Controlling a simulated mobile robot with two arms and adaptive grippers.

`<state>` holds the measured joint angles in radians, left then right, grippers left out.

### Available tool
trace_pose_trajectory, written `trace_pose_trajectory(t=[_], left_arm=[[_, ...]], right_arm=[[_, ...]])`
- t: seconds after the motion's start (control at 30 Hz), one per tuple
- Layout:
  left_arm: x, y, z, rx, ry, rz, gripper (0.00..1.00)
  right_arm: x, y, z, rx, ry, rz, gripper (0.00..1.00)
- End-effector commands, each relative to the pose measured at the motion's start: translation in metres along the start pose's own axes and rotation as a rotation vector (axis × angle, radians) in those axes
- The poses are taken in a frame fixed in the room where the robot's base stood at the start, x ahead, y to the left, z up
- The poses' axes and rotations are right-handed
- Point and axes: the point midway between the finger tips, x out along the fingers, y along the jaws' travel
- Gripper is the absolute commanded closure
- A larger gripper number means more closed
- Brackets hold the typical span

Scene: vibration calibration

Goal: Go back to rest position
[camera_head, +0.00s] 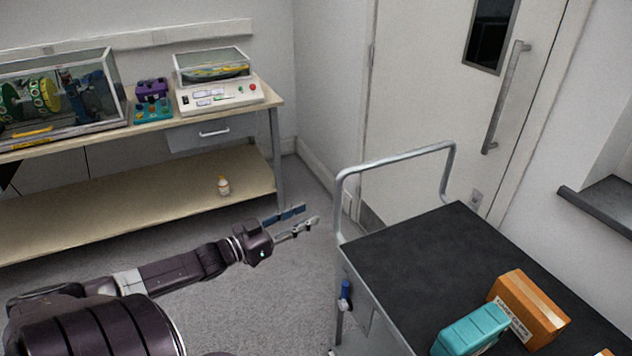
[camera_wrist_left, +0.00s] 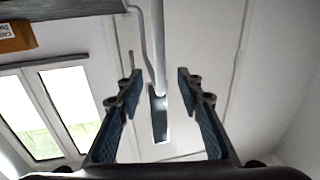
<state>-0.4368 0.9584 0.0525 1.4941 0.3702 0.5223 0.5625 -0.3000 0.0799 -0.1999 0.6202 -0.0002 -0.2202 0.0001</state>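My left gripper (camera_head: 298,222) reaches in from the left in the head view, over the grey floor between the workbench and the cart. Its fingers are apart and nothing is between them. The left wrist view shows the same gripper (camera_wrist_left: 157,90) open and empty, with the door and windows beyond. My right gripper is in neither view.
The black-topped cart (camera_head: 420,262) with a metal handle (camera_head: 400,157) stands at right, holding a teal case (camera_head: 470,330) and an orange box (camera_head: 530,308).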

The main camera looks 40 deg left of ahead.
Motion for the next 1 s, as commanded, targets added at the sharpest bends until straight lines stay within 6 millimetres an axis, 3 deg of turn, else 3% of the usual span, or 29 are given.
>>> trace_pose_trajectory(t=[0.27, 0.37, 0.47, 0.67, 0.8, 0.87, 1.0], left_arm=[[0.000, -0.001, 0.002, 0.000, -0.003, -0.003, 0.66], [-0.006, -0.006, 0.020, 0.001, -0.032, -0.031, 0.66], [-0.020, -0.017, 0.065, 0.006, -0.106, -0.094, 0.66], [-0.076, -0.021, 0.202, 0.017, -0.361, -0.239, 0.66], [-0.126, 0.003, 0.296, 0.019, -0.560, -0.293, 0.66], [-0.148, 0.019, 0.333, 0.018, -0.646, -0.304, 0.66], [-0.201, 0.072, 0.411, 0.016, -0.848, -0.299, 0.66]], right_arm=[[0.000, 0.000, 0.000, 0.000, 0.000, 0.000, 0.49], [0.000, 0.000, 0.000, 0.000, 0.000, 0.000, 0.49], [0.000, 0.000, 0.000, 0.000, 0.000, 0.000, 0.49], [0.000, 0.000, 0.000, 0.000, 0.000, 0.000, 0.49], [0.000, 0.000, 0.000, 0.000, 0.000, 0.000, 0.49], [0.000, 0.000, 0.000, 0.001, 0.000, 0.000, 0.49], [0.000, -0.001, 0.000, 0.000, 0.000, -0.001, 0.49]])
